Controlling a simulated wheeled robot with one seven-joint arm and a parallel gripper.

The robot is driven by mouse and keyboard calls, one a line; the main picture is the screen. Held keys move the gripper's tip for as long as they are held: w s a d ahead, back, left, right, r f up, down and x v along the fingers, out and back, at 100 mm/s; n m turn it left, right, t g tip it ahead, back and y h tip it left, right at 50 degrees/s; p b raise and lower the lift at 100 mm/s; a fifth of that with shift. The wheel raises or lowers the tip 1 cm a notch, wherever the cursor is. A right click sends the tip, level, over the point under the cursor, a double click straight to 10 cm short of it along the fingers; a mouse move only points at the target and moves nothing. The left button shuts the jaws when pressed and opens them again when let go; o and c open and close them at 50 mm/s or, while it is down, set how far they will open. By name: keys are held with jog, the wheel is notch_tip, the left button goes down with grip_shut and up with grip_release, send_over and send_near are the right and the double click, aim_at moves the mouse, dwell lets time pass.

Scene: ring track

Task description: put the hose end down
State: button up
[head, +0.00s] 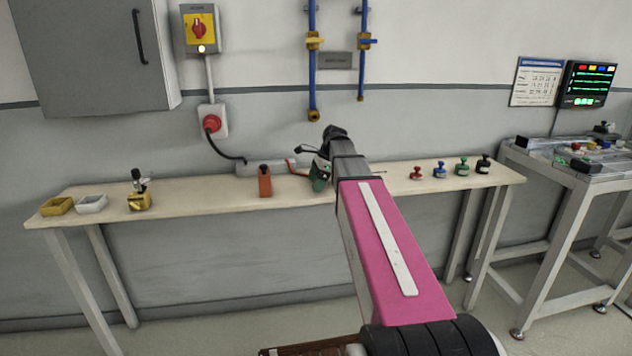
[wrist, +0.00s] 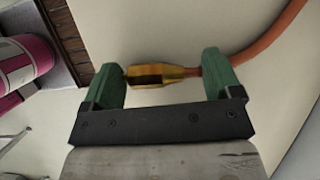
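The hose end (wrist: 160,75) is a brass fitting on an orange hose (wrist: 272,37). In the wrist view it lies crosswise between the green fingers of my gripper (wrist: 164,78), with its tip close to the left finger. The hose passes behind the right finger and curves up to the right. The fingers are wide apart, and I see no clear grip on the fitting. In the head view my gripper (head: 319,175) is low over the bench (head: 225,197), with a short piece of orange hose at its left. The fitting is hidden there; I cannot tell whether it touches the bench.
Farther left are a brass device (head: 139,199), a white tray (head: 92,204) and a yellow tray (head: 57,206). Several coloured knobbed pieces, including a red one (head: 416,173), stand at the right. Blue pipes (head: 312,75) hang behind.

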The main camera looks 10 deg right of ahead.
jog(key=v, duration=1.2)
jog(key=shift+r, duration=0.2)
